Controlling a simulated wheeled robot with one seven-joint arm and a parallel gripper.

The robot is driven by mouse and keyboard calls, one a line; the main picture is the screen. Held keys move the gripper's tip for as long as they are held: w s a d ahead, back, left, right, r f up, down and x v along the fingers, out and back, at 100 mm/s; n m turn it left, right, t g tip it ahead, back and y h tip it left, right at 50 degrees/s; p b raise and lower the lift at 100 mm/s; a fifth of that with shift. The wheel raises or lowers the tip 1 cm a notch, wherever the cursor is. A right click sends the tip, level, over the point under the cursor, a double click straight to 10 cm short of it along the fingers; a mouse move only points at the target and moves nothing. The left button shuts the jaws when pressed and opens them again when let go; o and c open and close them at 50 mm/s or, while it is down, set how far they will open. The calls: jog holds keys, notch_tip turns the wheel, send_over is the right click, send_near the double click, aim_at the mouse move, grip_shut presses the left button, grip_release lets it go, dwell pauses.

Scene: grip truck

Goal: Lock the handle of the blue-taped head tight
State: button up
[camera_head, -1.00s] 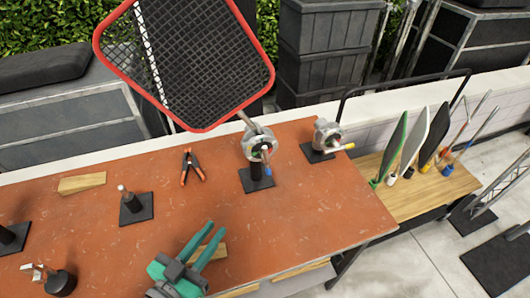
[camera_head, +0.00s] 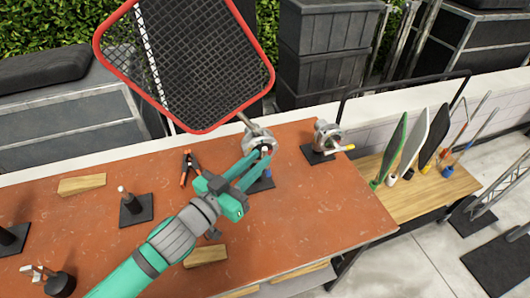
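The blue-taped head (camera_head: 259,139) is a round grey metal clamp on a black stand on the orange-brown table. It bears the rod of a red-framed mesh panel (camera_head: 190,65). A blue tip (camera_head: 267,174) shows just below and right of my fingers. My gripper (camera_head: 264,158) is teal and reaches up from the lower left. Its two fingers are apart, with their tips at the front of the head. They hide most of the handle and the stand's post. I cannot tell whether the fingers touch the handle.
A second head (camera_head: 326,136) with a yellow-tipped handle stands to the right. Red-handled pliers (camera_head: 188,167) lie left of my gripper, partly behind it. Wooden wedges (camera_head: 82,184) and small stands (camera_head: 135,207) are on the left. Paddle-shaped flags (camera_head: 412,140) stand on a wooden shelf at right.

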aim_at(264, 155)
jog(key=x, duration=0.3)
jog(key=shift+w, duration=0.3)
jog(key=shift+w+d, duration=0.1)
jog(key=shift+d, duration=0.25)
grip_shut()
jog(key=m+g+y, duration=0.1)
jog(key=d+m+g+y, duration=0.1)
jog(key=shift+w+d+y, duration=0.15)
jog(key=shift+w+y, duration=0.1)
jog(key=shift+y, duration=0.15)
jog(key=shift+w+d+f+m+g+y, duration=0.1)
jog(key=shift+d+f+m+g+y, duration=0.55)
jog(key=shift+y, duration=1)
jog(key=shift+w+d+f+m+g+y, duration=0.15)
jog(key=shift+f+m+g+y, duration=0.25)
jog(key=shift+m+g+y, duration=0.7)
jog(key=shift+w+d+f+m+g+y, duration=0.1)
jog(key=shift+d+f+m+g+y, duration=0.6)
jog(key=shift+y, duration=1.45)
jog(key=shift+a+r+n+g, duration=0.15)
jog(key=shift+a+n+g, duration=0.1)
jog(key=shift+a+g, duration=0.1)
